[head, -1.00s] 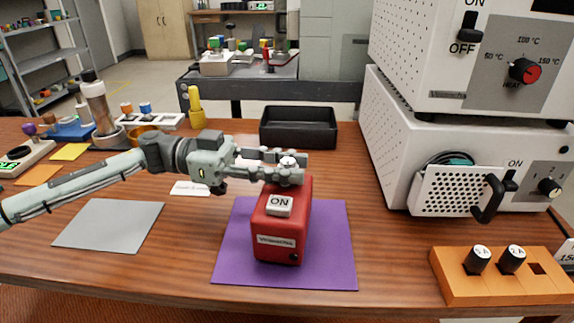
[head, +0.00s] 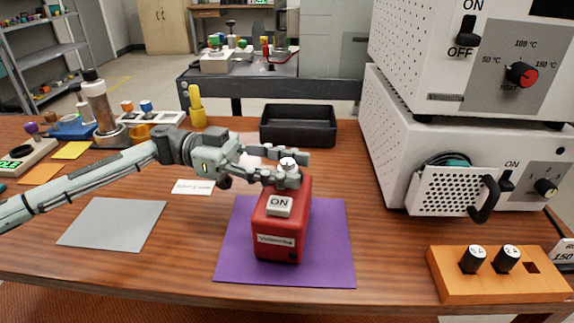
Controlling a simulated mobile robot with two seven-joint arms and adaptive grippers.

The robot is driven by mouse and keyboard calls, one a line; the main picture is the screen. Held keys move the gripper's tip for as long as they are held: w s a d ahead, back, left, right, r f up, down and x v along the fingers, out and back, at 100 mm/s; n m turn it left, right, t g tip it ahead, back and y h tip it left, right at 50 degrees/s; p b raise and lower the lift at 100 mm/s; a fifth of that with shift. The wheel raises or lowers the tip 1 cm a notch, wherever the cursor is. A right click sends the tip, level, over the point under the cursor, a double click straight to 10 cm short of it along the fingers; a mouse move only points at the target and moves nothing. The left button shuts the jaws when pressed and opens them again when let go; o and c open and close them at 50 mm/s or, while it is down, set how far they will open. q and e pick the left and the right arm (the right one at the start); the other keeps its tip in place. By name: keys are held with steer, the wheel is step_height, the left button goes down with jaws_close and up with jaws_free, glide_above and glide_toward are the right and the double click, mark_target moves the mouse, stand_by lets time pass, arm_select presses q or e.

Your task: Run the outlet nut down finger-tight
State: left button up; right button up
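A red block-shaped valve unit (head: 282,222) stands upright on a purple mat (head: 333,243). It has a white ON label on top and another label on its front. A small silver nut-like part (head: 288,162) sits at its far top end, partly hidden by fingers. My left gripper (head: 287,167) reaches in from the left, one finger on the far side of this part and one on the near side. Whether the fingers press on it or stand slightly apart cannot be made out. The thread below is hidden. My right gripper is out of view.
A black tray (head: 298,141) lies behind the valve. White instruments (head: 394,150) stand at the right, with an orange block (head: 498,292) in front. A grey mat (head: 112,222) and a small white card (head: 192,187) lie at the left. The wood between is clear.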

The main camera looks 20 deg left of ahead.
arm_select(q)
steer(key=shift+o, duration=0.2)
steer(key=a, duration=1.2)
steer(key=shift+s, duration=0.2)
